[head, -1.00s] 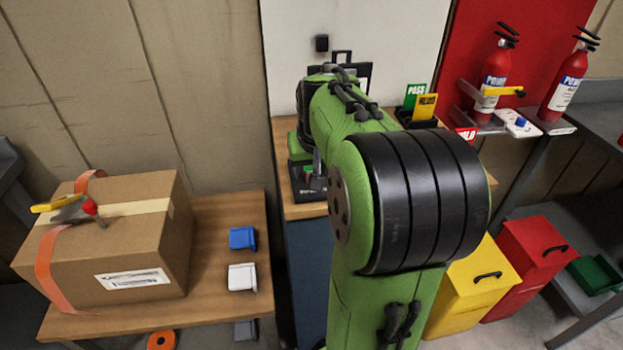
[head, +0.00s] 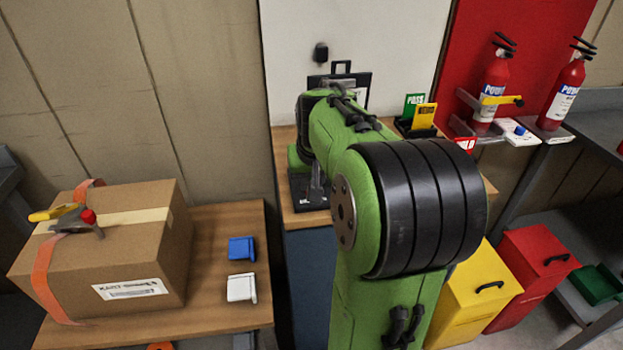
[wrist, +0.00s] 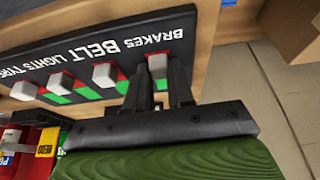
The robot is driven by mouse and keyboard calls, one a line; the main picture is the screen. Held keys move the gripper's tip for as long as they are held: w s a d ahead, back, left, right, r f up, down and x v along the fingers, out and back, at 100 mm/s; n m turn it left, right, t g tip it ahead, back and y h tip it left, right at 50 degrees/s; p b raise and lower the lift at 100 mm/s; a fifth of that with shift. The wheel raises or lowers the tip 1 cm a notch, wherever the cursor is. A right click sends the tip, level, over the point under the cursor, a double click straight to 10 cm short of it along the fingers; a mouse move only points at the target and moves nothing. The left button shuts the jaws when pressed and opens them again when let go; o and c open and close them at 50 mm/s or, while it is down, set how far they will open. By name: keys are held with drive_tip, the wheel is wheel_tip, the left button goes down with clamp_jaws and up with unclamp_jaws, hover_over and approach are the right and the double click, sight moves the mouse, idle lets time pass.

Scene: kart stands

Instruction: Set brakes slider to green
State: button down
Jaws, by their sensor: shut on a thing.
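A black panel (wrist: 118,50) shows in the wrist view with the labels BRAKES, BELT, LIGHTS and one partly cut off. The brakes slider's pale knob (wrist: 157,63) sits on its track nearer the label, with a bit of red beside it and green on the track just below it. My gripper (wrist: 160,76) has its two dark fingers on either side of this knob and is shut on it. In the head view, my gripper (head: 317,190) is over the panel (head: 302,196) on the wooden bench, mostly hidden by my arm.
The other slider knobs, such as the belt knob (wrist: 104,74), stand close beside. Green and yellow cards (head: 420,112) stand on the bench to the right, near fire extinguishers (head: 493,88). A cardboard box (head: 150,240) is on the left table.

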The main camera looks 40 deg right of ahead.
drive_tip(key=w+d, duration=0.1)
drive_tip(key=w+p, duration=0.1)
drive_tip(key=w+d, duration=0.1)
drive_tip(key=w, duration=0.1)
drive_tip(key=shift+d+r+p, duration=0.1)
drive_tip(key=shift+d+p, duration=0.2)
drive_tip(key=shift+p, duration=0.05)
drive_tip(key=c, duration=1)
unclamp_jaws()
drive_tip(key=shift+o, duration=0.2)
drive_tip(key=p+v, duration=0.5)
drive_tip(key=v, duration=1)
drive_tip(key=shift+s+r, duration=0.25)
